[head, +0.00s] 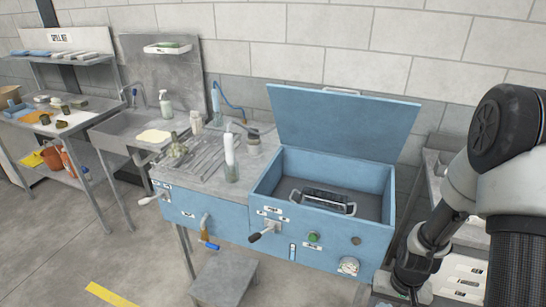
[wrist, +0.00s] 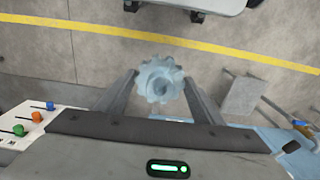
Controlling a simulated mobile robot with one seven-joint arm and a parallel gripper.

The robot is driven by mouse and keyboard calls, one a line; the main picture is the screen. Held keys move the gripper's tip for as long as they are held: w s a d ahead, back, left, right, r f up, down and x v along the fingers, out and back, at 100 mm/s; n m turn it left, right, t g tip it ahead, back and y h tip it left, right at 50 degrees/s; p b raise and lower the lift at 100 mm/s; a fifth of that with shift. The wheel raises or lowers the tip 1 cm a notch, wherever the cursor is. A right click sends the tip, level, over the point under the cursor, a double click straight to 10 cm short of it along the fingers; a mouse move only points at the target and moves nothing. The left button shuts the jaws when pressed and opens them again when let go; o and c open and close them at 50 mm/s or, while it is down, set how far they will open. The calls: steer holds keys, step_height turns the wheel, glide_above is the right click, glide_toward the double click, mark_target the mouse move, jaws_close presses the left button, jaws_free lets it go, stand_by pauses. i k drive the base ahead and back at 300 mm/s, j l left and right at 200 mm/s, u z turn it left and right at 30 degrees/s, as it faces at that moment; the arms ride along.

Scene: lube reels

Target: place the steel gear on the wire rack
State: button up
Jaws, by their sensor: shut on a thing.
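The steel gear (wrist: 158,80), a pale blue-grey toothed wheel with a centre hole, is in the wrist view. My gripper (wrist: 160,84) is shut on it, with one finger on each side, and holds it high above the floor. In the head view my arm hangs at the right; the gear and the fingertips cannot be made out there. A ribbed metal rack (head: 205,158) lies on the grey bench top left of the open blue washer; it looks like the wire rack, though its detail is small. My gripper is well to the right of it.
The blue washer (head: 378,205) has its lid (head: 345,125) raised and a handled basket (head: 322,200) inside. A step stool (head: 225,278) stands on the floor. A panel with coloured knobs (wrist: 30,128) is left in the wrist view.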

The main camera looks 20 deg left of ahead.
mark_target(202, 156)
steer(key=j+z, duration=0.2)
steer(key=j, duration=0.4)
steer(key=j+z, duration=0.25)
steer(key=j, duration=0.3)
steer(key=k+j+z, duration=0.2)
steer(key=j, duration=0.4)
steer(key=k+j, duration=0.1)
steer(key=j, duration=0.8)
steer(key=k+j, duration=0.15)
steer(key=j, duration=0.3)
steer(key=j+z, duration=0.1)
steer(key=j, duration=0.3)
steer(key=k+j, duration=0.15)
steer(key=j, duration=0.3)
steer(key=k+j, duration=0.1)
steer(key=j, duration=0.35)
